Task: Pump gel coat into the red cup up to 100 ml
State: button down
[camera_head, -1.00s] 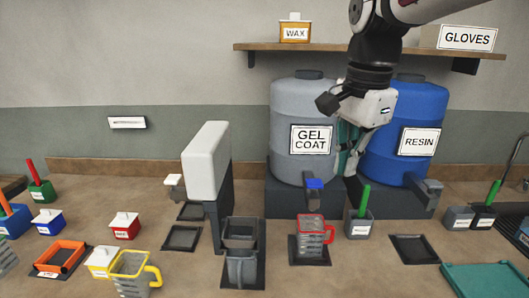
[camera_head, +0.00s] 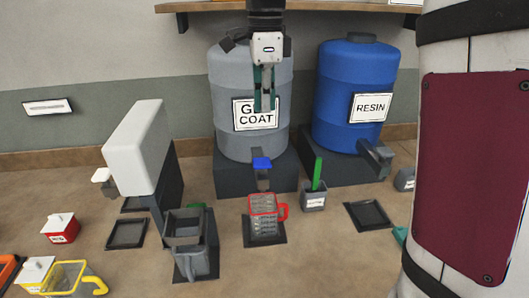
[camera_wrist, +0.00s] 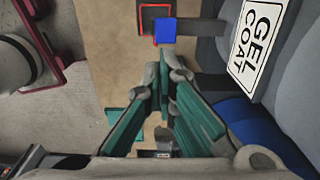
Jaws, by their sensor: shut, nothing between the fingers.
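The red cup (camera_head: 265,226), a clear measuring cup with a red rim and handle, stands upright on a dark pad below the blue-topped gel coat tap (camera_head: 262,163). Its fill level cannot be read. The grey gel coat drum (camera_head: 228,75) stands behind on a dark block. My gripper (camera_head: 264,106) points down in front of the drum's label, above the tap and apart from it. Its teal fingers are shut and empty. In the wrist view my gripper (camera_wrist: 165,120) shows large, with the blue tap top (camera_wrist: 166,30) beyond it, hiding part of the red cup (camera_wrist: 144,12).
The blue resin drum (camera_head: 345,75) stands right of the gel coat. A grey pot with a green stick (camera_head: 315,200) stands right of the cup. A white block on a dark stand (camera_head: 140,145) and a grey hopper (camera_head: 186,228) are on the left. An empty pad (camera_head: 368,216) lies right.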

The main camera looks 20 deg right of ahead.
aim_at(266, 164)
notch_tip(266, 164, down, 13)
jog(key=shift+s+f+p, duration=0.1)
jog(key=shift+s+p, duration=0.05)
jog(key=shift+p, duration=0.9)
jog(key=shift+f, duration=0.2)
notch_tip(266, 164, down, 4)
jog(key=shift+r+b, duration=0.2)
jog(key=shift+b, duration=0.2)
jog(key=shift+s+f, duration=0.1)
jog(key=shift+f, duration=0.1)
dwell(1.7)
notch_tip(266, 164, up, 12)
jog(key=shift+r, duration=0.25)
dwell(0.4)
